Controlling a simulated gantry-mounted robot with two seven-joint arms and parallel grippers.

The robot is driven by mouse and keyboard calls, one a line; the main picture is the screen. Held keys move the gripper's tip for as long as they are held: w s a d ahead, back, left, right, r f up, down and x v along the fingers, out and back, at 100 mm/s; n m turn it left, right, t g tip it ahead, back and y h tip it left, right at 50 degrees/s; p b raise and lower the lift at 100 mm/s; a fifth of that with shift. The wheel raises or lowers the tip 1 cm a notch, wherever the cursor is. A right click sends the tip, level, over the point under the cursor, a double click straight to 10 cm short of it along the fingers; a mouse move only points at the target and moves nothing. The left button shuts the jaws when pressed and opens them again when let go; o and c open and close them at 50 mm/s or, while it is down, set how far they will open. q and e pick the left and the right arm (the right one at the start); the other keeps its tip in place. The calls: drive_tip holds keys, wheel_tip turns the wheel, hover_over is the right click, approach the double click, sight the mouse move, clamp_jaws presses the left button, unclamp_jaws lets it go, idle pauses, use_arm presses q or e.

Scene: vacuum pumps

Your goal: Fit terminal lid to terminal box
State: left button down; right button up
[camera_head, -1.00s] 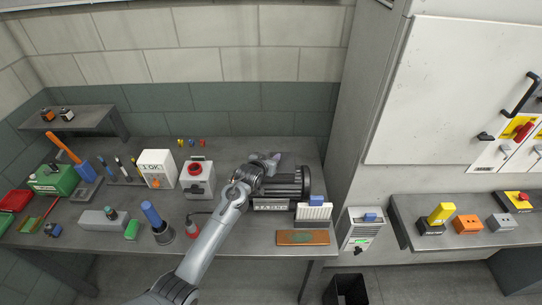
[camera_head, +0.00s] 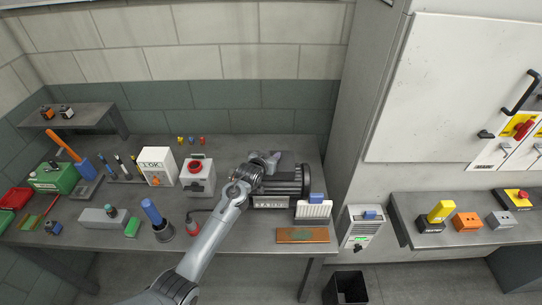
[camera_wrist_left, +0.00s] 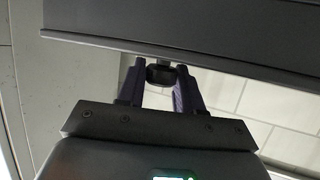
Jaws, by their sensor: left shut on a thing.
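The dark finned pump motor (camera_head: 289,186) stands on the right part of the bench. My left gripper (camera_head: 262,163) is over its upper left side, and my forearm covers part of it. In the left wrist view my left gripper (camera_wrist_left: 160,80) has its two fingers closed on a small dark knob (camera_wrist_left: 160,74). The knob meets a wide dark grey plate (camera_wrist_left: 200,28), seemingly the terminal lid. The terminal box cannot be made out under the gripper. Whether the lid touches it cannot be told. My right gripper is not in view.
A white and grey box with a red knob (camera_head: 197,178) stands left of my arm. A blue-handled tool (camera_head: 156,219) stands in front of it. A cabinet (camera_head: 447,90) rises at the right.

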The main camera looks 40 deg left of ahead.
use_arm(q)
drive_tip(key=shift+f, duration=0.1)
drive_tip(key=c, duration=0.7)
unclamp_jaws()
drive_tip(key=shift+o, duration=0.2)
drive_tip(key=shift+s, duration=0.1)
drive_tip(key=v, duration=1)
drive_tip(key=shift+s+r, duration=0.2)
drive_tip(key=shift+d, duration=0.1)
